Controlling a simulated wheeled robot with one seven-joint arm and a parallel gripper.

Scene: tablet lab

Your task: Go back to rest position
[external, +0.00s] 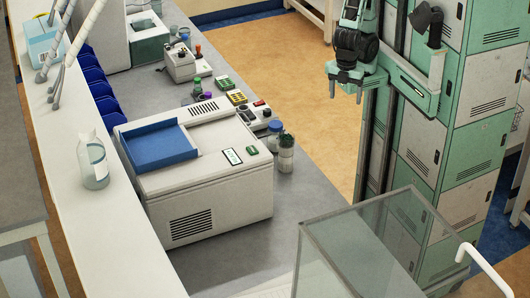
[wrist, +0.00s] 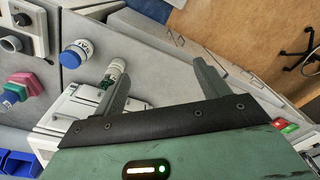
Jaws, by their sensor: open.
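My gripper (external: 346,88) is raised in the external view, to the right of the bench and close to my green and black column. It is empty.
A grey bench carries a white machine with a blue tray (external: 158,147), a white jar (external: 286,158), a blue-capped bottle (wrist: 75,54) and small devices. A clear glass box (external: 345,240) stands at the lower right. The orange floor (external: 310,80) beside the bench is free.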

